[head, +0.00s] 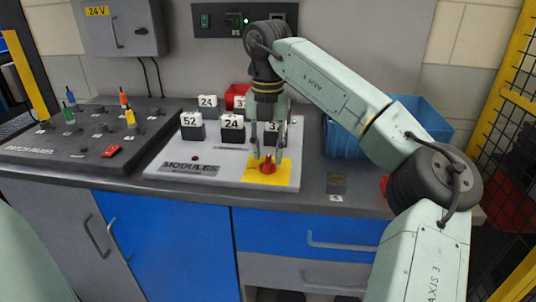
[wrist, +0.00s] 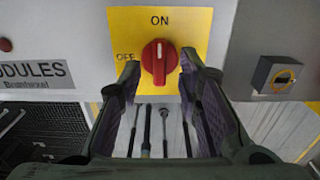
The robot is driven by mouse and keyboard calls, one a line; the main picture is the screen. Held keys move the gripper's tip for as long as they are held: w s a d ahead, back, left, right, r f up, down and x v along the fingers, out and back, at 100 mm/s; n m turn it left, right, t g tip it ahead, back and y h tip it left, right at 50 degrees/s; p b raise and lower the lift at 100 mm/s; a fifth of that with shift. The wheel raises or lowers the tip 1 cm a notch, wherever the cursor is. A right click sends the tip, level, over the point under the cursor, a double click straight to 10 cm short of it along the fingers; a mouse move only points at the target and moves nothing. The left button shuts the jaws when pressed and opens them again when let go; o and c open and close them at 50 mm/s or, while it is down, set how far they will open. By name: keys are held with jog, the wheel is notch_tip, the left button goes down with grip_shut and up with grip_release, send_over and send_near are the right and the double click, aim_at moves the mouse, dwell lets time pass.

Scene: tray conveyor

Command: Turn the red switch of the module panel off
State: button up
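The red switch (head: 267,166) is a round knob on a yellow plate (head: 285,177) at the front right of the light grey module panel (head: 215,172). In the wrist view the red knob (wrist: 159,57) has a white line pointing up, towards the word ON. The word OFF is to its left, partly hidden by a finger. My gripper (head: 267,152) points down over the knob. In the wrist view my gripper (wrist: 160,68) is open, with one finger on each side of the knob. I cannot tell whether either finger touches it.
Numbered module blocks (head: 191,128) stand on the panel behind the switch. The patch panel (head: 75,140) with coloured plugs is at left. A blue crate (head: 345,140) stands at right.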

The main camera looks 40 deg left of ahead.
jog(key=shift+f, duration=0.95)
jog(key=shift+c, duration=0.2)
grip_shut()
